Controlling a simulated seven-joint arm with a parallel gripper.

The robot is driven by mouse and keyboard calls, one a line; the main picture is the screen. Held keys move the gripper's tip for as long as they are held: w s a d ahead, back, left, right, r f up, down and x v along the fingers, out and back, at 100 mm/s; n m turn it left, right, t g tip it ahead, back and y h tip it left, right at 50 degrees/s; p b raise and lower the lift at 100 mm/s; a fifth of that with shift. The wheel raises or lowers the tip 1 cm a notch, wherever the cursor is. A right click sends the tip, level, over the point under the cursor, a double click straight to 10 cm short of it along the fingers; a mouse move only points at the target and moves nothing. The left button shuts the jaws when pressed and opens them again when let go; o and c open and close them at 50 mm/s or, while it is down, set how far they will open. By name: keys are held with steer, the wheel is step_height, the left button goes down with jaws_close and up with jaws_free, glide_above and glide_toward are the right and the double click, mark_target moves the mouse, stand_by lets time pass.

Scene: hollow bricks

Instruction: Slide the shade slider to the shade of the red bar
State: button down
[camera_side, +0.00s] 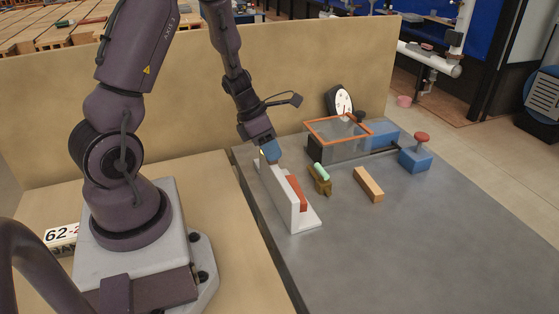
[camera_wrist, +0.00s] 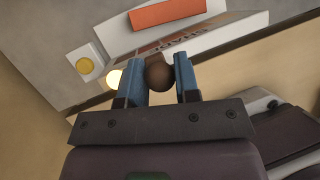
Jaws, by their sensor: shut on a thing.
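The shade slider is a white upright panel on a base (camera_side: 309,222), standing near the left edge of the grey table. The red bar (camera_side: 296,193) shows on its right-hand side. My gripper (camera_side: 270,155) is at the far end of the panel, its blue fingers low over it. In the wrist view my gripper (camera_wrist: 160,80) is shut on a round dark brown knob (camera_wrist: 158,76). Lettering that seems to read SHADE, upside down, lies just beyond the knob, and the red bar (camera_wrist: 166,14) is above that. The knob is hidden in the side view.
A green cylinder on a brass stand (camera_side: 320,179) and a wooden block (camera_side: 369,184) stand right of the slider. Behind are an orange-rimmed clear box (camera_side: 340,130), a dial (camera_side: 343,101) and a blue box with a red knob (camera_side: 416,161). The front right table is clear.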

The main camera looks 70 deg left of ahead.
steer(key=shift+a, duration=0.15)
steer(key=c, duration=0.9)
jaws_free()
steer(key=shift+o, duration=0.2)
steer(key=shift+r, duration=0.1)
steer(key=v, duration=1.2)
steer(key=shift+s+r, duration=0.15)
steer(key=shift+r, duration=0.2)
steer(key=shift+a, duration=0.1)
